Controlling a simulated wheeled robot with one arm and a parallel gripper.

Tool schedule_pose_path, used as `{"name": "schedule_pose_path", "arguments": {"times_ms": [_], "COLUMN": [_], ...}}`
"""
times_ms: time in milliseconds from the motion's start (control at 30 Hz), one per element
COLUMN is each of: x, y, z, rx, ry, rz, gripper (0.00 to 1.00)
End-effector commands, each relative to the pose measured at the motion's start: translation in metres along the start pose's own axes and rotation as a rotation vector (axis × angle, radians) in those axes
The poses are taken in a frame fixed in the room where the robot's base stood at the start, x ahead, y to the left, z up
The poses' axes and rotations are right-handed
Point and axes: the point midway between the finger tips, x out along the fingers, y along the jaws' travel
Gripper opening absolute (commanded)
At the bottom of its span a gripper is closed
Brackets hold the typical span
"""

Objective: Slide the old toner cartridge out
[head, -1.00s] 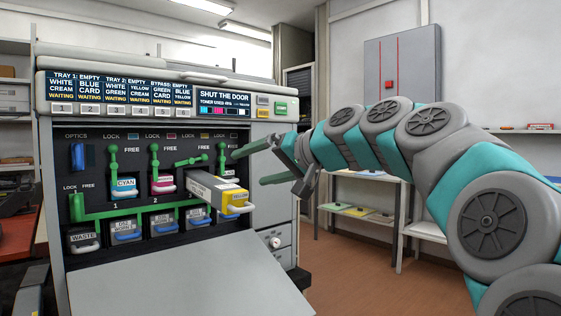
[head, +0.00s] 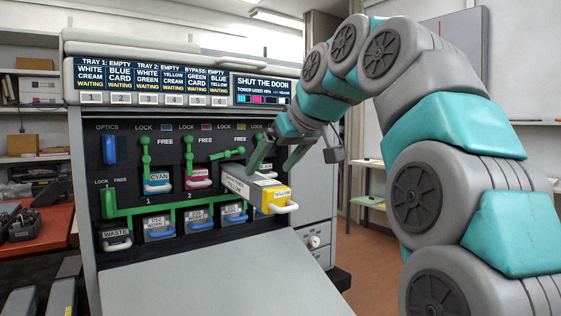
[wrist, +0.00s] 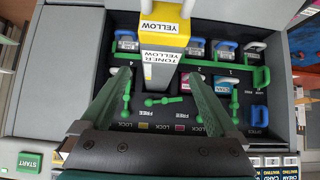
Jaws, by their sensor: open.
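The yellow toner cartridge (head: 255,188) juts partway out of the printer's third slot, its yellow handle end (head: 282,200) toward me. The green lever (head: 227,154) above it lies sideways. My gripper (head: 271,171) is open, its two green fingers above the cartridge and pointing down. In the wrist view, which is upside down, the cartridge (wrist: 160,68) lies between and beyond the fingertips (wrist: 158,75). I cannot tell whether they touch it. The fingers hide part of the fourth slot.
The cyan (head: 157,182) and magenta (head: 198,178) cartridges sit in their slots under upright green levers. A waste unit (head: 116,238) and several blue-handled units line the lower row. The printer's open door (head: 210,280) slopes out below. A red table (head: 40,240) stands at left.

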Motion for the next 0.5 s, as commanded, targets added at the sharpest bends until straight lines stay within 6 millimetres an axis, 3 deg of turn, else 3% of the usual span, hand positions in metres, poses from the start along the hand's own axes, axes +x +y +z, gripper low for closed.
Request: {"name": "schedule_pose_path", "arguments": {"times_ms": [500], "x": [0.066], "y": [0.0], "z": [0.001], "rx": [0.0], "ry": [-0.001], "rz": [0.0], "gripper": [0.95]}}
